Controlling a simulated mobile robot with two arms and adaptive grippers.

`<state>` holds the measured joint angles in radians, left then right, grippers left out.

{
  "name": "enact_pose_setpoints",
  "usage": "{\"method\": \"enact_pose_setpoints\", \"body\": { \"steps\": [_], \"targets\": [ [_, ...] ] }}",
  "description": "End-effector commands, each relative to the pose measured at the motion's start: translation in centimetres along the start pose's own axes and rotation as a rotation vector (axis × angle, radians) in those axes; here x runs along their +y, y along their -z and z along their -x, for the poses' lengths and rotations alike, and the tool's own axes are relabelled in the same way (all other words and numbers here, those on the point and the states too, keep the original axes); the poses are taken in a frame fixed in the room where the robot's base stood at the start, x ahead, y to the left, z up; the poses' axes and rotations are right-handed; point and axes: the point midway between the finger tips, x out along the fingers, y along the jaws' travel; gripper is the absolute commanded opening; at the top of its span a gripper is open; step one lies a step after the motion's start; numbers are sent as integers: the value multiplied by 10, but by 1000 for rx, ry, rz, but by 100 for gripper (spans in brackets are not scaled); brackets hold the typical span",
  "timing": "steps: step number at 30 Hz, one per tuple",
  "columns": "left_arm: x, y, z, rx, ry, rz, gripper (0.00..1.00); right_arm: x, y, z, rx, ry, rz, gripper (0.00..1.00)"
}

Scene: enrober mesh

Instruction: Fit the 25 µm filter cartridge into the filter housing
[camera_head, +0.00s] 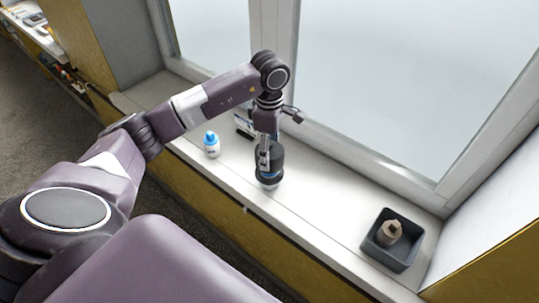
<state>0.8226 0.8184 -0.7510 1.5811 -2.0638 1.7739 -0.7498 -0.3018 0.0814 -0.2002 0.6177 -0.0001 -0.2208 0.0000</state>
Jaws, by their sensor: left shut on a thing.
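My left gripper (264,160) points down over the window sill and is shut on a dark, rounded object (275,158) with a paler band near its bottom. The gripper partly covers this object, and I cannot tell for sure whether it is the filter housing or whether it touches the sill. A beige, roughly cylindrical piece with a narrower top (390,231) sits in a dark grey open bin (401,263) at the right. It may be a filter cartridge, but no 25 µm marking is readable. My right gripper is out of view.
A small white bottle with a blue cap (211,145) stands on the sill (318,212) left of the gripper. Small dark items (243,126) lie behind it, partly hidden by my arm. The window stands behind. The sill between gripper and bin is clear.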

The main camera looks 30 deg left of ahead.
Motion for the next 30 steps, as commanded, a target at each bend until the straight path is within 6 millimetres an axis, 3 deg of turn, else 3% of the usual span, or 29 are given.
{"method": "enact_pose_setpoints", "body": {
  "steps": [6,29,30],
  "targets": [
    [-1,0,-27,0,3,0,37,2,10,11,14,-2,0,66],
    [0,0,-40,0,0,-1,37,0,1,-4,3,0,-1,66],
    [0,0,-40,0,1,-1,64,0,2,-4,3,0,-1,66]
  ]
}}
